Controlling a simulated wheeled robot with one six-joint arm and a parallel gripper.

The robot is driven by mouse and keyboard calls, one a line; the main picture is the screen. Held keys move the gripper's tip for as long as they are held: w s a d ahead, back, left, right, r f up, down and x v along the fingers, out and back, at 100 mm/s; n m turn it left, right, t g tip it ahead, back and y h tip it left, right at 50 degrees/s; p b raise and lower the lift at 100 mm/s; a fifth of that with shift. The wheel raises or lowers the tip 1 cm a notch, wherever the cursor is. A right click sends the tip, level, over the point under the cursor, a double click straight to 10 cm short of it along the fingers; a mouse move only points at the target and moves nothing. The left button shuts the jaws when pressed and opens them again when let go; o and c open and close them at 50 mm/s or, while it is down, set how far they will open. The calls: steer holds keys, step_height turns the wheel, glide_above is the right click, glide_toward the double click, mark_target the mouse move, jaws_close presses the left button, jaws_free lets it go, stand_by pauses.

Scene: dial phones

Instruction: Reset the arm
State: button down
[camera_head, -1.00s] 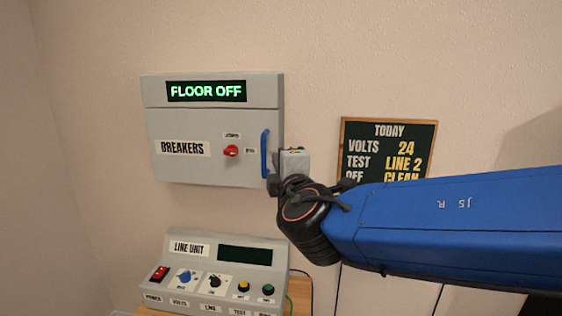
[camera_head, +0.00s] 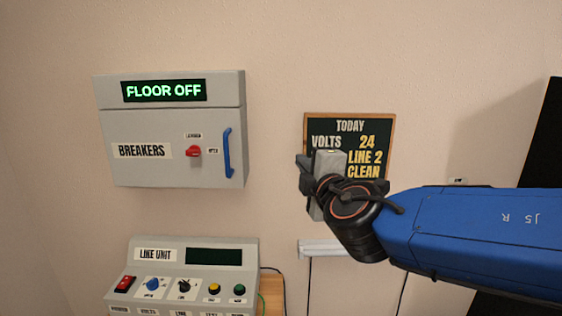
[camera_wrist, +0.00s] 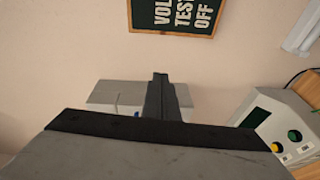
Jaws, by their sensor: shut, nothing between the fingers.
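My gripper (camera_head: 322,170) is at the end of my blue arm, in front of the wall sign in the head view. It is to the right of the breaker box and apart from it. In the wrist view the dark fingers (camera_wrist: 160,98) are together, with nothing held between them. The breaker box (camera_head: 120,172) is closed, with a blue handle (camera_head: 228,153) and a red knob (camera_head: 194,151). Its display reads FLOOR OFF.
The line unit (camera_head: 222,276) stands on a wooden table (camera_head: 270,292) at lower left, with its display dark. A TODAY sign (camera_head: 350,125) hangs on the wall, partly hidden by my gripper. A dark panel (camera_head: 548,150) is at the right edge. The wall between box and sign is clear.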

steer(key=s+d+f+m+g+h, duration=0.15)
steer(key=d+f+m+h, duration=0.3)
steer(key=d, duration=0.55)
steer(key=s+d+f+m+g+h, duration=0.1)
steer(key=d+f+m+g+h, duration=0.3)
steer(key=d, duration=0.6)
steer(key=s+d+f+m+g, duration=0.3)
steer(key=s+d+f+m, duration=0.3)
steer(key=s+d+f, duration=0.2)
steer(key=s+a+f+m+g+y, duration=0.3)
steer(key=s+f, duration=0.5)
steer(key=s, duration=0.4)
steer(key=shift+a+f+m+g+y, duration=0.3)
steer(key=shift+m+y, duration=0.35)
steer(key=shift+m, duration=0.6)
